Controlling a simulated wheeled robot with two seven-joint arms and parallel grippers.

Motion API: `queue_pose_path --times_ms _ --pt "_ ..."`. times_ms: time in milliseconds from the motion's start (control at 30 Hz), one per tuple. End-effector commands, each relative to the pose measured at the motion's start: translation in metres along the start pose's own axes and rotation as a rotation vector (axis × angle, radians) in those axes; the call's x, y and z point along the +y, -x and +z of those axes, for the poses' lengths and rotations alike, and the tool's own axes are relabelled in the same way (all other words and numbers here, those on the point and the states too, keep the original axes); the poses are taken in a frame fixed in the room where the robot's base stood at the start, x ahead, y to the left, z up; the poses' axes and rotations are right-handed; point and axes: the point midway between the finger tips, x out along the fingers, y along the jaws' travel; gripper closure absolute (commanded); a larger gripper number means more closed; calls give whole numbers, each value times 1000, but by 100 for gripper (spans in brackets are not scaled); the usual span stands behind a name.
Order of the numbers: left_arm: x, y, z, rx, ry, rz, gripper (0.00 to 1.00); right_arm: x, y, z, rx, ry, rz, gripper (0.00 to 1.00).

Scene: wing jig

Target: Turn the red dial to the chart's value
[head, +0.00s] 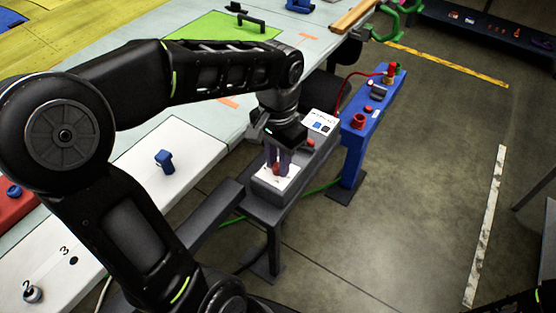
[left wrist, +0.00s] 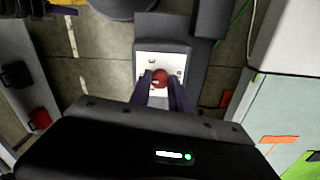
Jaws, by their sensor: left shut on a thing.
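The red dial (head: 277,169) sits on a white plate (head: 289,181) on top of a grey box on a dark stand. It also shows in the left wrist view (left wrist: 160,78), with small marks on the white plate around it. My left gripper (head: 278,162) points down over the plate and is shut on the dial, with one finger on each side. The fingers partly hide the dial, and its setting cannot be read. A white card (head: 320,122) with small print and blue squares, perhaps the chart, stands behind the box; its value is too small to read. My right gripper is not in view.
A blue bench (head: 372,118) with red fittings and a red hose stands just beyond the box. A pale table with a blue knob (head: 164,159) lies to the left, under my left arm. The grey floor at the right is open.

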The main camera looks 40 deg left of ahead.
Motion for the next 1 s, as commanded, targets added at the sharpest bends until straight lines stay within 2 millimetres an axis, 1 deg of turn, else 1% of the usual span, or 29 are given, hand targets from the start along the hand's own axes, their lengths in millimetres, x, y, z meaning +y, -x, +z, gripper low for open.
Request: queue_pose_path --times_ms 700,1000 --pt "0 1 -1 3 -678 -2 100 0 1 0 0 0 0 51" --pt "0 1 -1 3 -910 -2 100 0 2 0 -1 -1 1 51"
